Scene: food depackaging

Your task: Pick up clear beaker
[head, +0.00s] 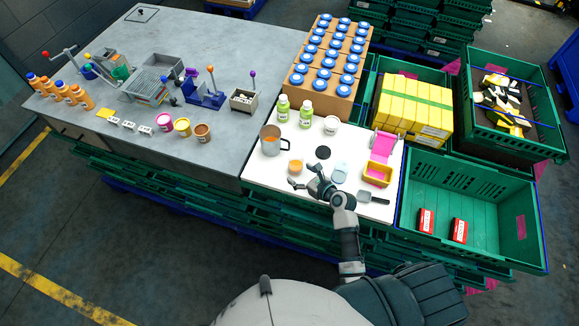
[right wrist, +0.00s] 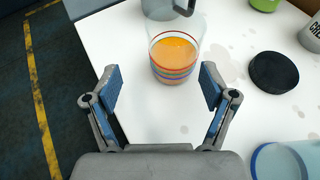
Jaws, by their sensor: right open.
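A clear beaker (head: 296,167) with orange contents stands upright on the white table top (head: 265,172). In the right wrist view the clear beaker (right wrist: 174,58) shows coloured stripes around its lower part and stands just beyond my fingers. My right gripper (head: 304,177) is open, with its fingers spread near the beaker's front side. In the right wrist view the blue-padded fingers of my right gripper (right wrist: 161,88) have nothing between them but bare table, with the beaker ahead and roughly centred. My left gripper is not in view.
A grey metal mug (head: 270,139) stands close behind the beaker. A black disc (head: 323,152) and a pale blue-rimmed container (head: 340,171) lie to the right. A dark scoop (head: 373,197) and pink-and-yellow holder (head: 380,172) are farther right. The table's front edge is near.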

